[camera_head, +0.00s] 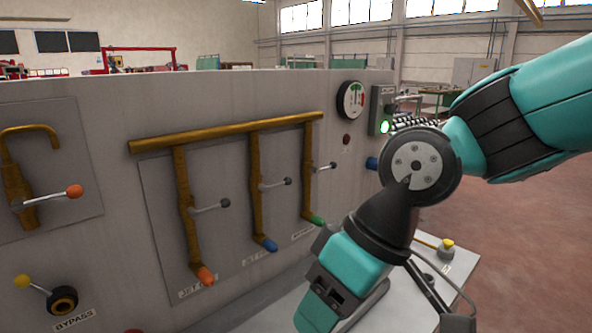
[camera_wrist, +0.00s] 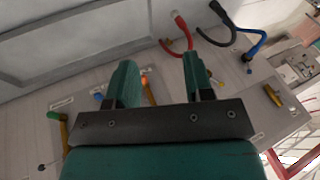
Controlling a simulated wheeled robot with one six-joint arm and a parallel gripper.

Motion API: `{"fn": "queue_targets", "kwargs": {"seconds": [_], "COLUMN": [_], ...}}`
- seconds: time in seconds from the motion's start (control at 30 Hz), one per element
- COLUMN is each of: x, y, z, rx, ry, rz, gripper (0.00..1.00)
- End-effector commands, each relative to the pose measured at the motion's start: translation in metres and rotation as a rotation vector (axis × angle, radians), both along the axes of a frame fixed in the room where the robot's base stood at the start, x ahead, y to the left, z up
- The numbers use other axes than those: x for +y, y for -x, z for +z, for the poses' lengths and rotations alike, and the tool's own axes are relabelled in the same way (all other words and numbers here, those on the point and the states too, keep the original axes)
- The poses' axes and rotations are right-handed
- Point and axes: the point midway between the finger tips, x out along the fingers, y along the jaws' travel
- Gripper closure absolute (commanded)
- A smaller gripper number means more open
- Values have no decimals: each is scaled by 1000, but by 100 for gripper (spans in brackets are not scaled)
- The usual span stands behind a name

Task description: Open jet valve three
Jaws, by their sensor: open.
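Three brass jet pipes hang from a horizontal brass manifold (camera_head: 230,131) on the grey panel in the head view. The right pipe (camera_head: 307,175) ends in a green tip (camera_head: 317,220) and has a small lever (camera_head: 322,167) pointing right. The middle pipe (camera_head: 256,190) ends blue and the left pipe (camera_head: 184,205) ends orange, each with a similar lever. The labels below are too small to read surely. My gripper (camera_wrist: 160,78) is open and empty in the wrist view. Green (camera_wrist: 53,115), blue (camera_wrist: 98,97) and orange tips show near or beyond its fingers.
A bent brass pipe (camera_head: 18,175) with an orange-knobbed lever and a yellow-knobbed bypass valve (camera_head: 62,299) are at left. A gauge (camera_head: 350,100) and a box with a green light (camera_head: 384,127) are at right. Red (camera_wrist: 180,24), black and blue hoses show in the wrist view.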

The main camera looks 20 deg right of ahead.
Motion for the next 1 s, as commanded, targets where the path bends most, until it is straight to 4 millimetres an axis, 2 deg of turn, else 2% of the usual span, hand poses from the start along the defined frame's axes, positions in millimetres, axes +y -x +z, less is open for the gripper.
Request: {"fn": "queue_targets", "kwargs": {"seconds": [0.03,0.13,0.23,0.33,0.43,0.5,0.6,0.7,0.83,1.0], "x": [5,13,4,-31,-84,-125,-175,-208,-226,-226], "y": [-20,-74,-138,-196,-239,-258,-271,-275,-279,-298], "z": [-17,-32,-39,-40,-42,-45,-49,-53,-51,-41], "rx": [-19,-83,-158,-233,-312,-365,-432,-478,-504,-504], "ry": [-70,-275,-533,-798,-1045,-1191,-1355,-1457,-1512,-1515], "rz": [-71,-264,-513,-777,-1028,-1179,-1345,-1446,-1498,-1500], "gripper": [52,52,52,52,52,52,52,52,52,52]}}
